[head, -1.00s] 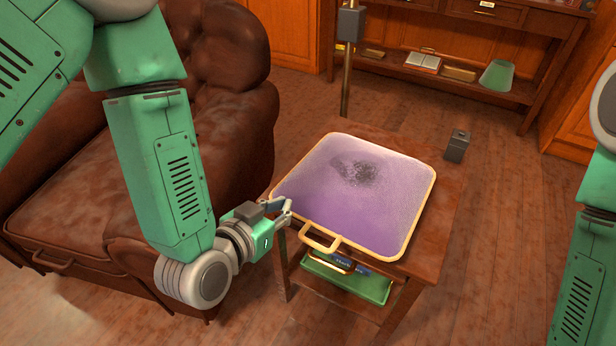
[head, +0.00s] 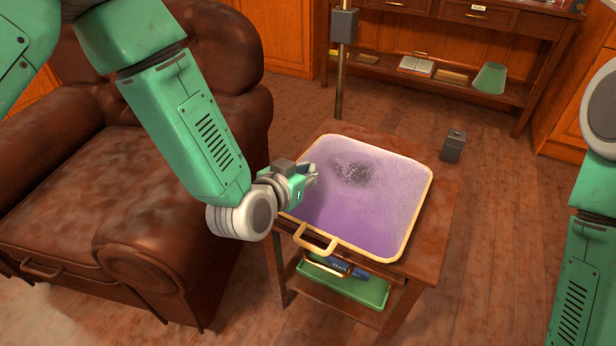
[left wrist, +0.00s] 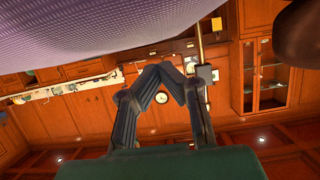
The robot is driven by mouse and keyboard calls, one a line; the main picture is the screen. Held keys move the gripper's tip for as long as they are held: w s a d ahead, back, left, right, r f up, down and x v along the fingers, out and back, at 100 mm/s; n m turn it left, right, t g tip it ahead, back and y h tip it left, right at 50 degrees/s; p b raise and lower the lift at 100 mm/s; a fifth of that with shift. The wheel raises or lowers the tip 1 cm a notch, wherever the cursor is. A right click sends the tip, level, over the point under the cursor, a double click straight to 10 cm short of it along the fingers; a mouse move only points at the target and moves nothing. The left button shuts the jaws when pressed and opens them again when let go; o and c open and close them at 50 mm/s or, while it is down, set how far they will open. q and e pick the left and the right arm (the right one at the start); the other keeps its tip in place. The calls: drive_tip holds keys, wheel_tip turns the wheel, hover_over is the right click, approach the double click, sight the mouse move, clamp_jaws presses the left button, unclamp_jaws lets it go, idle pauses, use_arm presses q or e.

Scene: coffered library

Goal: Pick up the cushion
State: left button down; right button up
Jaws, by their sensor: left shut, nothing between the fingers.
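The cushion (head: 365,210) is purple and squarish, with a yellow edge, a dark mottled patch and a yellow loop at its front side. It lies on a small wooden table (head: 437,225). My left gripper (head: 313,174) appears over the cushion's left edge in the head view, its fingers together and empty. In the left wrist view the closed fingers (left wrist: 160,72) show below the cushion's purple surface (left wrist: 110,25) at the top of the picture. I cannot tell whether they touch it. My right gripper is out of view; only part of that arm shows.
A brown leather armchair (head: 140,190) stands left of the table. A green tray (head: 345,285) with a blue item sits on the table's lower shelf. A small dark box (head: 453,146) is by the table's far right corner. A brass pole (head: 341,85) rises behind.

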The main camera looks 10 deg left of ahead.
use_arm(q)
drive_tip(key=shift+w+d+f+b, duration=0.1)
drive_tip(key=shift+w+f+b, duration=0.2)
drive_tip(key=shift+w+f, duration=0.1)
drive_tip(key=shift+f, duration=0.2)
drive_tip(key=shift+s+f, duration=0.2)
drive_tip(key=shift+f, duration=0.05)
